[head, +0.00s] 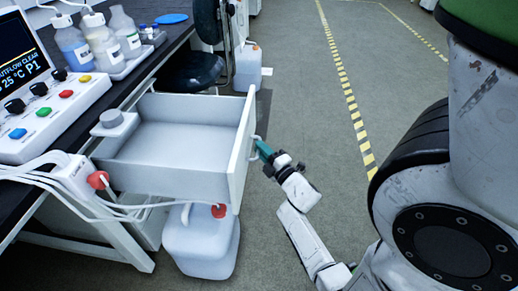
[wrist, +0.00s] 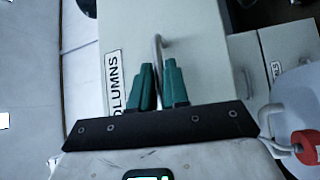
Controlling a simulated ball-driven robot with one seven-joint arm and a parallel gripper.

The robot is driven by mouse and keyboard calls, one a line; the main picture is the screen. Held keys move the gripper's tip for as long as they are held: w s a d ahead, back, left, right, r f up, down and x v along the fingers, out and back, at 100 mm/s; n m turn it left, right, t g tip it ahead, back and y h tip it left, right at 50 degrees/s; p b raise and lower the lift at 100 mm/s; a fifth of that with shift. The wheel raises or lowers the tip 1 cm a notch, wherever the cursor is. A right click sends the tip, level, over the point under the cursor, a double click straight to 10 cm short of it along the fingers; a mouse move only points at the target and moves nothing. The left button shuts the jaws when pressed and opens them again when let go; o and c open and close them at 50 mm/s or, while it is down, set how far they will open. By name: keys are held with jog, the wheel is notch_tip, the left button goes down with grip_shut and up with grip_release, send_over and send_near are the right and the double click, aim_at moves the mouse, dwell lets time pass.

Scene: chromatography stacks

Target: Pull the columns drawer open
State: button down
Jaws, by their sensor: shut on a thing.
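The columns drawer (head: 240,160) is a white box drawer standing well out from the bench, and its inside looks empty. My gripper (head: 262,148) is at the outer face of its front panel, with the green fingers at the handle (head: 257,141). In the wrist view the label reads "COLUMNS" (wrist: 115,85) on the drawer front (wrist: 190,60). There the green fingers of my gripper (wrist: 158,72) stand on either side of the grey bar handle (wrist: 158,45), shut on it. The lower part of the handle is hidden between the fingers.
A white jug (head: 200,245) with a red cap stands on the floor below the drawer. The control panel (head: 40,115) and bottles (head: 100,42) are on the black bench. A stool (head: 190,72) and another container (head: 247,68) stand behind. The floor at right is open.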

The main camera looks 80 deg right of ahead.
jog(key=shift+f, duration=0.1)
jog(key=c, duration=1.2)
grip_release()
jog(key=p+v, duration=0.1)
jog(key=v, duration=0.9)
jog(key=shift+s+a, duration=0.2)
jog(key=shift+a, duration=0.1)
